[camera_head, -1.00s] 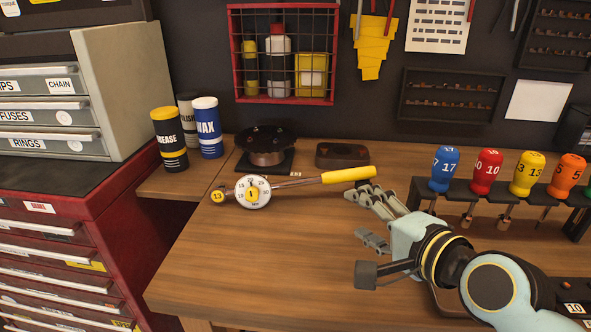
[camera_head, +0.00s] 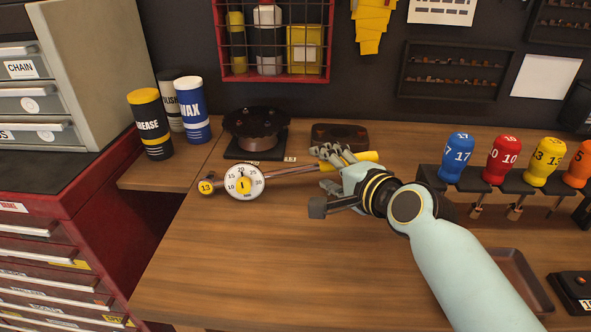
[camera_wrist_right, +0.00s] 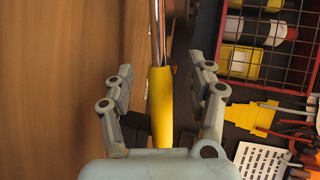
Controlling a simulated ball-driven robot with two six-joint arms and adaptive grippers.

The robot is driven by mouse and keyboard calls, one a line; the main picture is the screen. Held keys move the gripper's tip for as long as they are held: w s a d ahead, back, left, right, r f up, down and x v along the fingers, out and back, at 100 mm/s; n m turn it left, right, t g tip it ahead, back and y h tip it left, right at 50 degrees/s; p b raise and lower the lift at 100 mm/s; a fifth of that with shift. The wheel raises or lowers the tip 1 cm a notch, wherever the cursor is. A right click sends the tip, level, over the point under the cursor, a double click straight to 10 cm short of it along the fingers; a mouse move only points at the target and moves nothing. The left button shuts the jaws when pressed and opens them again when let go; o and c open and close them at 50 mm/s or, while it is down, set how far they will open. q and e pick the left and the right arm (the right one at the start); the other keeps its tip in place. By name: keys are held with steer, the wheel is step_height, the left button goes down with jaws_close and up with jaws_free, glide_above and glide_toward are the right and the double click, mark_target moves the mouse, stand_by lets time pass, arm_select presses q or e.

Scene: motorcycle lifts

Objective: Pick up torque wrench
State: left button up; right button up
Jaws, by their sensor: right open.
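The torque wrench (camera_head: 244,182) lies on the wooden bench, with a round white dial near its left end, a metal shaft and a yellow handle at the right. My right gripper (camera_head: 328,168) is at the handle and covers part of it in the head view. In the right wrist view the yellow handle (camera_wrist_right: 162,105) runs between the two open fingers of the right gripper (camera_wrist_right: 160,85), with gaps on both sides. The left gripper is not in view.
Behind the wrench are a black round holder (camera_head: 256,132) and a dark tray (camera_head: 339,137). Cans, such as the grease can (camera_head: 151,125), stand at the left. A rack of numbered drivers (camera_head: 458,158) stands at the right. The front of the bench (camera_head: 260,265) is clear.

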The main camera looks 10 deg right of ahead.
steer(key=shift+x, duration=1.05)
steer(key=shift+s, duration=0.1)
steer(key=shift+c, duration=0.4)
jaws_close()
